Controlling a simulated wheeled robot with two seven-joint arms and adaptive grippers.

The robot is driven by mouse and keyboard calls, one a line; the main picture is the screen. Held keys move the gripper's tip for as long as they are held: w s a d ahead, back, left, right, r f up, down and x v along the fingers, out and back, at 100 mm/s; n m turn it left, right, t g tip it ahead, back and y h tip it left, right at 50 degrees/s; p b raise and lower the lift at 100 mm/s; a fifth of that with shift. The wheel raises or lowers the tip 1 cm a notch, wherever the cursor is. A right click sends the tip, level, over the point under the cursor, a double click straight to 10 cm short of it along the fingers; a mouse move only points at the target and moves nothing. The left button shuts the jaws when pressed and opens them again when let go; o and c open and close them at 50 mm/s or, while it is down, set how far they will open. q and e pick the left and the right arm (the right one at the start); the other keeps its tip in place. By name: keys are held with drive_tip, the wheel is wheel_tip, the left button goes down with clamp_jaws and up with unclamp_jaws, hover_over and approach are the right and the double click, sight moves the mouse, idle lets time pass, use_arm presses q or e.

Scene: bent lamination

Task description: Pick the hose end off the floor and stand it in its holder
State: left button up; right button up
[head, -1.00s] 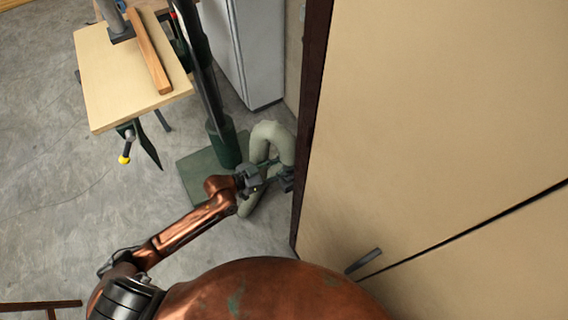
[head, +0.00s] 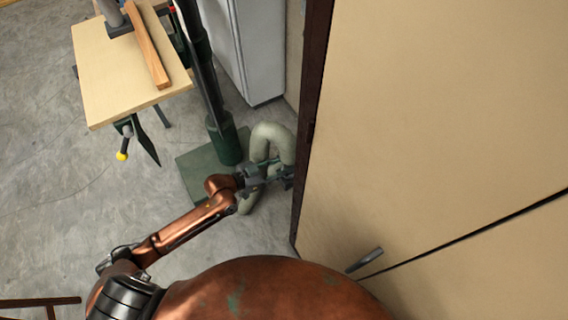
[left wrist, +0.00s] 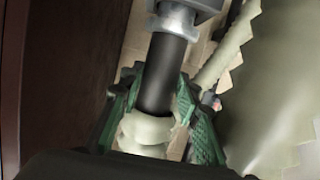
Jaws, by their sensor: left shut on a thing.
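A grey-green hose (head: 272,133) loops up beside the dark upright edge of the tan panel in the head view. My left gripper (head: 282,172) is at the front of this loop, close to that edge. In the left wrist view its green fingers (left wrist: 165,125) are shut around the hose end (left wrist: 168,75), a black tube with a pale collar below and a grey metal ring above. The wide pale ribbed hose (left wrist: 275,95) fills the right of that view. I cannot make out the holder for certain. My right gripper is out of view.
A green machine base plate (head: 198,175) with a dark column (head: 222,140) stands just left of the hose. A wooden-topped table (head: 125,75) is at upper left. The large tan panel (head: 430,110) closes off the right. Grey floor (head: 60,190) is clear at left.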

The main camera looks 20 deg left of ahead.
use_arm(q)
drive_tip(key=shift+f, duration=0.1)
drive_tip(key=shift+f+b, duration=0.7)
drive_tip(key=shift+f, duration=0.2)
drive_tip(key=o, duration=1.1)
drive_tip(key=shift+s+a, duration=0.1)
drive_tip(key=v, duration=1.1)
drive_tip(key=shift+s+a, duration=0.25)
drive_tip(key=shift+a, duration=0.05)
drive_tip(key=shift+r, duration=0.15)
